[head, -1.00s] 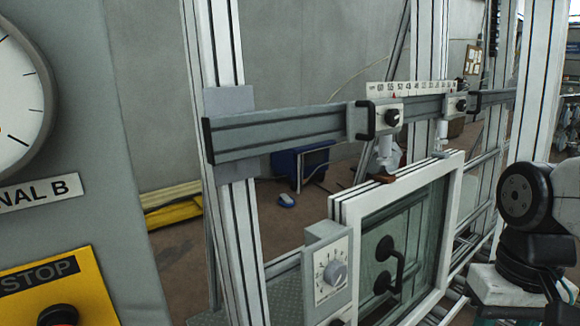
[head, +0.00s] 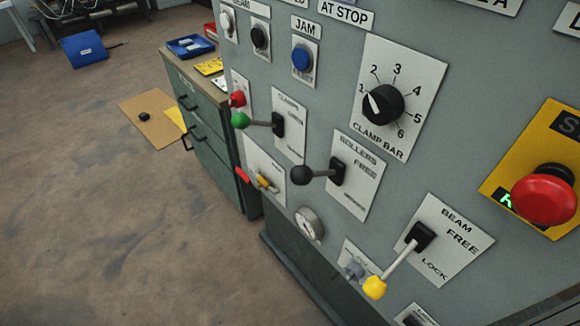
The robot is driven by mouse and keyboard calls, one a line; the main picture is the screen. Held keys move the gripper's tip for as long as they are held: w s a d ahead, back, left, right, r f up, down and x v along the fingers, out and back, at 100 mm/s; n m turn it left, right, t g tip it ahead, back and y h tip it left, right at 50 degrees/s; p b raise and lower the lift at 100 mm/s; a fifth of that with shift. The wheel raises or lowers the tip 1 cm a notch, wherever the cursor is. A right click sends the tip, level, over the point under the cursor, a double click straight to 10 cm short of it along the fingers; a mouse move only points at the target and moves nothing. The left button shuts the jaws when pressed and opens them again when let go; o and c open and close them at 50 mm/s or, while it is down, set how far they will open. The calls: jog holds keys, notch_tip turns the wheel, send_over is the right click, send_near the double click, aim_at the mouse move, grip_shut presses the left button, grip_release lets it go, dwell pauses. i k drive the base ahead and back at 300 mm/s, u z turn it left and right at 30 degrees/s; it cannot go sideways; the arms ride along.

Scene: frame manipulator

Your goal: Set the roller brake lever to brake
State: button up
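The roller lever (head: 318,173) has a black ball knob and a short rod coming out of a black pivot. It sits on a white plate (head: 359,185) headed ROLLERS, with FREE below that and a smaller word at the bottom that is too small to read surely. The rod points left, roughly level in the picture, and the knob stands out from the panel. I cannot tell which setting it is in. My gripper is not in view.
The grey panel (head: 462,70) carries a green-knobbed lever (head: 258,121) up left of the roller lever and a yellow-knobbed BEAM lever (head: 396,266) at lower right. A CLAMP BAR dial (head: 382,104) and red stop button (head: 543,199) are nearby.

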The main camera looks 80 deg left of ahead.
aim_at(302, 175)
jog(key=u, duration=2.4)
